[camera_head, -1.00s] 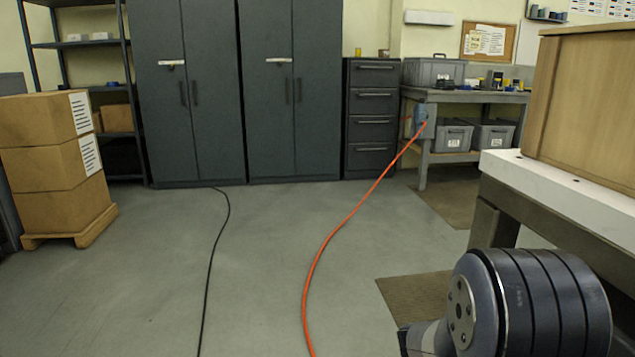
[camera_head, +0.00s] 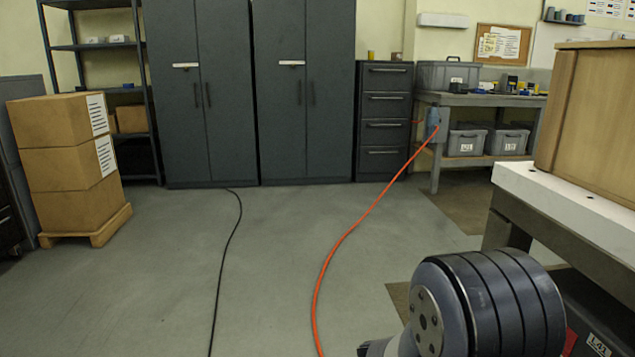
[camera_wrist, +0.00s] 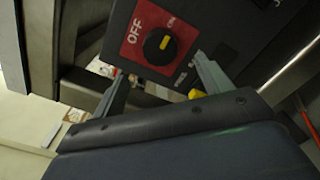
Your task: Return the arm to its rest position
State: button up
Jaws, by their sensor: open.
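My gripper (camera_wrist: 163,82) shows in the wrist view with its two fingers spread apart and nothing between them. Just beyond the fingertips is a dark box with a red panel (camera_wrist: 134,42) marked OFF and ON. On the panel sits a black knob (camera_wrist: 150,47) with a yellow mark. I see no contact between the fingers and the knob. In the head view the gripper is out of sight; only a dark, ribbed joint of my arm shows at the lower right, beside the workbench.
A workbench with a white top (camera_head: 570,205) carries a wooden cabinet (camera_head: 592,125) at the right. A dark bin (camera_head: 600,312) is under it. An orange cable (camera_head: 335,245) and a black cable (camera_head: 222,260) cross the floor. Stacked cartons (camera_head: 68,160) stand at left. The middle floor is otherwise clear.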

jog(key=d, duration=0.3)
jog(key=d+b, duration=0.1)
jog(key=d, duration=0.5)
jog(key=shift+w+r+b, duration=0.15)
jog(key=shift+w+b, duration=0.2)
jog(key=shift+b, duration=0.05)
jog(key=n+p, duration=0.6)
jog(key=n, duration=0.2)
jog(key=n+p, duration=0.6)
jog(key=n, duration=0.3)
jog(key=shift+f+n, duration=0.2)
jog(key=shift+n, duration=0.1)
jog(key=shift+a, duration=0.15)
